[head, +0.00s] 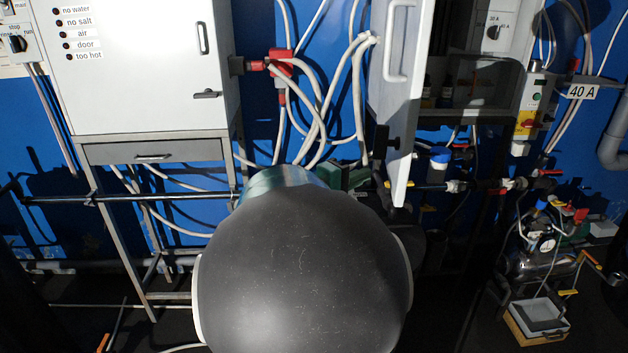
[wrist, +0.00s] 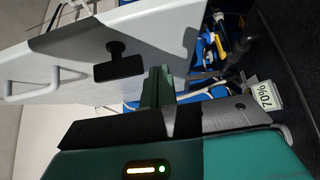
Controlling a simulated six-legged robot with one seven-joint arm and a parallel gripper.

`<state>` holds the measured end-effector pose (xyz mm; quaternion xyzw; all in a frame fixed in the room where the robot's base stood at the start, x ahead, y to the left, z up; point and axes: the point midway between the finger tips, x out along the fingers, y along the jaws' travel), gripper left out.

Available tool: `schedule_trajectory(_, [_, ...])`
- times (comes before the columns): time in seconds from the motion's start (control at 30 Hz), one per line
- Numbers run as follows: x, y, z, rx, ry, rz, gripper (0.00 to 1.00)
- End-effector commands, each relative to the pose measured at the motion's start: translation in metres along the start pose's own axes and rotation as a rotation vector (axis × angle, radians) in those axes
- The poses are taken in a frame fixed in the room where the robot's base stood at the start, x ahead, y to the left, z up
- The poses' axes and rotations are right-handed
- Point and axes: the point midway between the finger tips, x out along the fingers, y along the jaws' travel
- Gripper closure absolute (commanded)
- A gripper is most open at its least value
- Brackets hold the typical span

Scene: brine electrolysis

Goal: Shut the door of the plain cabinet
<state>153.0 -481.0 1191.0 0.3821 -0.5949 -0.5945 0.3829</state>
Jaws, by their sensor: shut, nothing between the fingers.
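The right-hand cabinet (head: 470,97) stands open, with bottles on a shelf inside. Its white door (head: 398,105) swings out toward me, seen nearly edge-on, with a pale bar handle and a dark latch knob. In the wrist view the door (wrist: 75,50) fills the upper left, with the handle at the left and the black knob near the middle. My gripper (wrist: 158,82) is shut and empty, its tip close beside the door's edge near the knob; I cannot tell if they touch. In the head view my arm hides most of the gripper.
A white cabinet (head: 140,65) with status labels stands shut at the left, on a metal frame with a drawer (head: 150,152). Hoses and red fittings (head: 280,65) hang between the cabinets. A pump with a gauge (head: 545,245) and a tray (head: 538,315) stand low at the right.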

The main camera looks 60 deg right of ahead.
Motion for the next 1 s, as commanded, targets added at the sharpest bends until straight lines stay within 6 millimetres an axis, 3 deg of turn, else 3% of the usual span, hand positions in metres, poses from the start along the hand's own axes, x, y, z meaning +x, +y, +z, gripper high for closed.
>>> schedule_trajectory(0.1, [0.022, 0.0, 0.005, 0.0, -0.004, 0.0, 1.0])
schedule_trajectory(0.3, [0.039, 0.0, 0.023, 0.0, 0.0, 0.0, 1.0])
schedule_trajectory(1.0, [0.044, 0.0, 0.027, 0.0, 0.007, -0.001, 1.0])
